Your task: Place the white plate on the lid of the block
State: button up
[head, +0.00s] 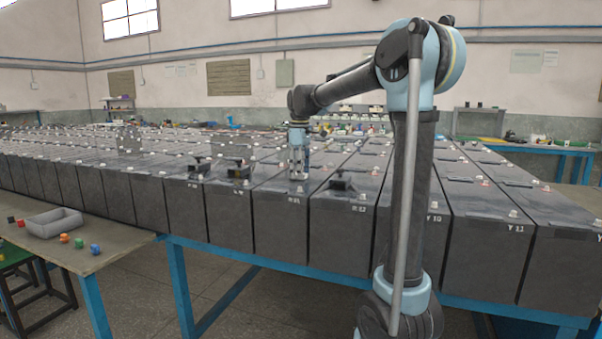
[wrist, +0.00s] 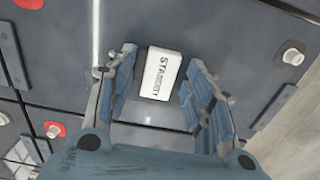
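The fingers are apart, with a gap on each side of the plate. The plate appears flat over the dark lid (wrist: 225,35) of a block; I cannot tell whether it is fully resting there. In the head view my gripper (head: 298,176) points down at the top of a front-row block (head: 282,226). The plate cannot be made out in that view.
Dark battery blocks with terminals stand in close rows on a blue-legged table. Small black fixtures sit on neighbouring blocks, one at right (head: 342,181) and one at left (head: 239,170). A side table at left holds a grey tray (head: 52,222) and small coloured cubes.

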notch_tip(320, 180, up, 12)
dwell(0.7)
